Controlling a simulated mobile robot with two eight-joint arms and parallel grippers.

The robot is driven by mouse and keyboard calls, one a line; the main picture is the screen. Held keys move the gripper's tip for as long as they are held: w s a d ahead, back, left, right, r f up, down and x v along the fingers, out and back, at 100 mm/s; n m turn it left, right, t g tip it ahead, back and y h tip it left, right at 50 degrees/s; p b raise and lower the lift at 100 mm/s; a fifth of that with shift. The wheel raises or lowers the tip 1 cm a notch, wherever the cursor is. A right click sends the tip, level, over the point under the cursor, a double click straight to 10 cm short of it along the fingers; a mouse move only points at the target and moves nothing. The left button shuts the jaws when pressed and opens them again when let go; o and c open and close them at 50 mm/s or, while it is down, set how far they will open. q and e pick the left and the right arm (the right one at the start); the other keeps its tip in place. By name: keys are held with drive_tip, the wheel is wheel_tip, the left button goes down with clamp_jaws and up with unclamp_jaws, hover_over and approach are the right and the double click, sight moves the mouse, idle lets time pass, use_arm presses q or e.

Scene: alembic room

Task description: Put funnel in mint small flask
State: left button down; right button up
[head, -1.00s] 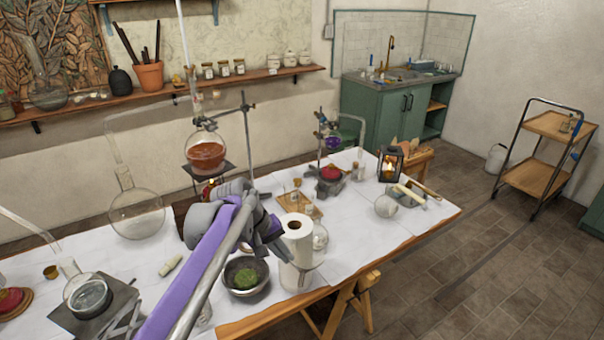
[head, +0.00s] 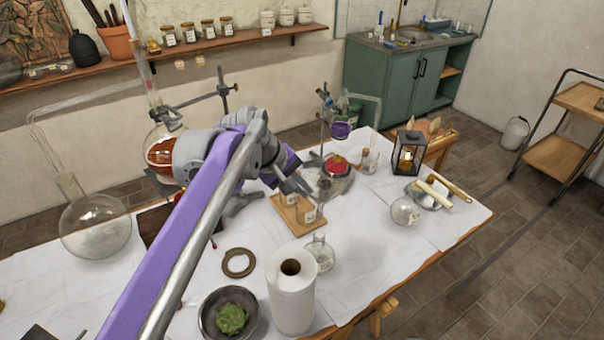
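My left gripper (head: 271,198) is over the far middle of the table, at the near-left side of a small wooden tray (head: 287,217). Its grey fingers look spread apart, with nothing visible between them. A small clear flask (head: 320,254) stands behind the paper roll; a mint tint is not clear. A round clear flask (head: 405,211) lies farther right. A small dark brown piece (head: 323,189) shows beside the right fingertip, above the tray; I cannot tell if it is the funnel. My forearm hides part of the table. My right gripper is out of view.
A paper roll (head: 292,299) and a bowl with green stuff (head: 209,316) stand at the front. A large round flask (head: 95,230) stands left, a lantern (head: 407,154) at the far right.

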use_arm(q)
wheel_tip(320, 180, down, 5)
drive_tip(key=b, duration=0.3)
drive_tip(key=shift+f+b, duration=0.2)
drive_tip(key=shift+b, duration=0.15)
drive_tip(key=shift+d+r, duration=0.1)
drive_tip(key=shift+d, duration=0.05)
idle(0.5)
drive_tip(key=shift+f, duration=0.2)
idle(0.3)
drive_tip(key=shift+f+b, duration=0.55)
drive_tip(key=shift+f, duration=0.75)
drive_tip(key=shift+f+b, duration=0.55)
drive_tip(key=shift+f, duration=0.5)
idle(0.8)
drive_tip(key=shift+f, duration=0.9)
idle(1.9)
